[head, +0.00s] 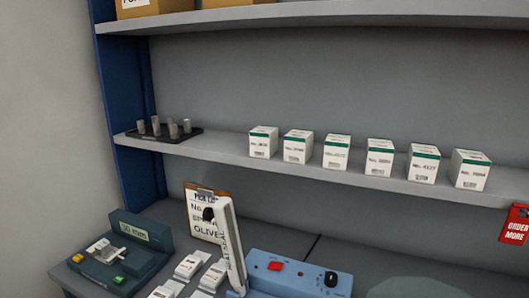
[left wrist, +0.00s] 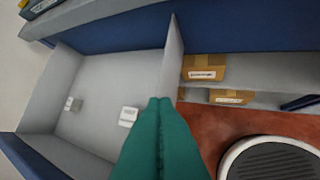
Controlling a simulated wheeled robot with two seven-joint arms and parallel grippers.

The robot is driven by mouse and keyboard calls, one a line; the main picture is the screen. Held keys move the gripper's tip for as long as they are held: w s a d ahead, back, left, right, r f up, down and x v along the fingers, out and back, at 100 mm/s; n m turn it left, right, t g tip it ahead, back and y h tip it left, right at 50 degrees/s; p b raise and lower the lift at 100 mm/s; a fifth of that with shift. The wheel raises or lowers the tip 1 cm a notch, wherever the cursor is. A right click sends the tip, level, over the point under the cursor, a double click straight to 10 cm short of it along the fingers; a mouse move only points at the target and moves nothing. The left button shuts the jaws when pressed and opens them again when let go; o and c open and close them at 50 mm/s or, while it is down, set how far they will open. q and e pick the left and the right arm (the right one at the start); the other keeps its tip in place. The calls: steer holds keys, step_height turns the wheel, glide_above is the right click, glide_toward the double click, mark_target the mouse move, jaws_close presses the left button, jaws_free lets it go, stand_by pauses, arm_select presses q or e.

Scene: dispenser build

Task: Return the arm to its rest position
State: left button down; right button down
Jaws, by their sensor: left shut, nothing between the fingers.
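My left gripper (left wrist: 159,103) shows in the left wrist view as teal fingers pressed together, with nothing between them. It is over or near a grey open-topped compartment (left wrist: 100,75) with blue outer walls. A small white box (left wrist: 128,116) lies in the compartment beside the fingertips, and a small grey-white item (left wrist: 73,104) lies further left. I cannot tell whether the fingers touch anything. Neither gripper shows in the head view.
Several white-and-green boxes (head: 338,152) and a dark tray (head: 160,142) of grey cylinders stand on the middle shelf. A blue control box (head: 300,272), clipboard (head: 201,215) and green device (head: 122,260) are below. Cardboard boxes (left wrist: 204,68) and a round object (left wrist: 270,160) are right of my gripper.

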arm_select(q)
steer(key=s+d+f+n+g+h, duration=0.25)
steer(key=s+d+g, duration=0.2)
steer(key=s, duration=0.35)
step_height(320, 180, down, 27)
steer(key=s+m, duration=0.1)
steer(key=s+a+f+g, duration=0.2)
steer(key=s+f, duration=1.4)
steer(key=shift+s+a, duration=0.2)
steer(key=shift+a, duration=0.2)
steer(key=shift+f+m, duration=0.1)
steer(key=shift+m, duration=0.15)
